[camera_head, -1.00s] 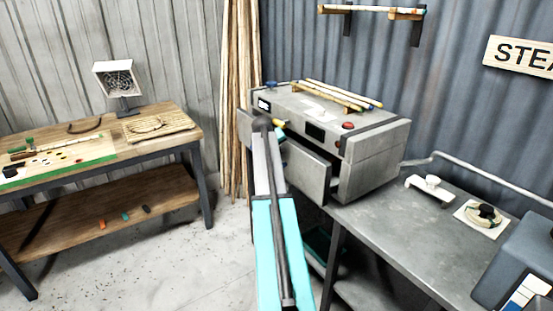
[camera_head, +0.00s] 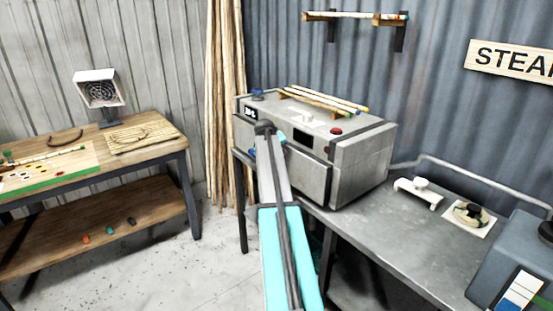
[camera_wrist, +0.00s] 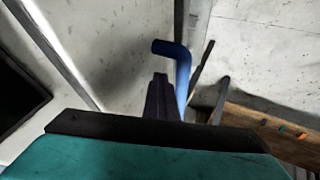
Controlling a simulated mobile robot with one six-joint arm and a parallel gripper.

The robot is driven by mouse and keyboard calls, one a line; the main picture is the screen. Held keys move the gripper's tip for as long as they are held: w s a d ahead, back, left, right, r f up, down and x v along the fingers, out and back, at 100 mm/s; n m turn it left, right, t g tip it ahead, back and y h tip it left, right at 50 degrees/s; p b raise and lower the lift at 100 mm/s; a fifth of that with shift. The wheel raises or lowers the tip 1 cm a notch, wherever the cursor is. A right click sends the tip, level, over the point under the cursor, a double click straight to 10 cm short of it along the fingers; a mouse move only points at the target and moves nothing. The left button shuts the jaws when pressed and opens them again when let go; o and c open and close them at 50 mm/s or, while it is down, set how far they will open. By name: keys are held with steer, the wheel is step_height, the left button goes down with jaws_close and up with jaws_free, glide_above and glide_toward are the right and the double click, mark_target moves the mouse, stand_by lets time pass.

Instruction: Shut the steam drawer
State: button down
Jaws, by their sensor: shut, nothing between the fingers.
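The steam drawer (camera_head: 307,178) is in the front of the grey steam box (camera_head: 360,163). A bent blue bar (camera_wrist: 182,70), probably the drawer's handle, shows in the wrist view, and a bit of blue shows left of my arm in the head view (camera_head: 252,153). My gripper (camera_wrist: 160,78) is shut and empty, close beside the blue bar; contact is unclear.
The box stands on a grey metal bench (camera_head: 380,225) with a white fixture (camera_head: 418,192). Several rods (camera_head: 325,99) lie on the box. A wooden workbench (camera_head: 95,225) stands at the left, with bare floor between. Tall canes (camera_head: 226,100) lean on the wall.

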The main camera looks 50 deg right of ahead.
steer(key=shift+s+d+r, duration=0.1)
steer(key=shift+d+r, duration=0.15)
steer(key=shift+d, duration=0.2)
steer(key=a+p+v, duration=0.1)
steer(key=p+v, duration=0.3)
steer(key=v, duration=0.6)
steer(key=shift+f, duration=0.25)
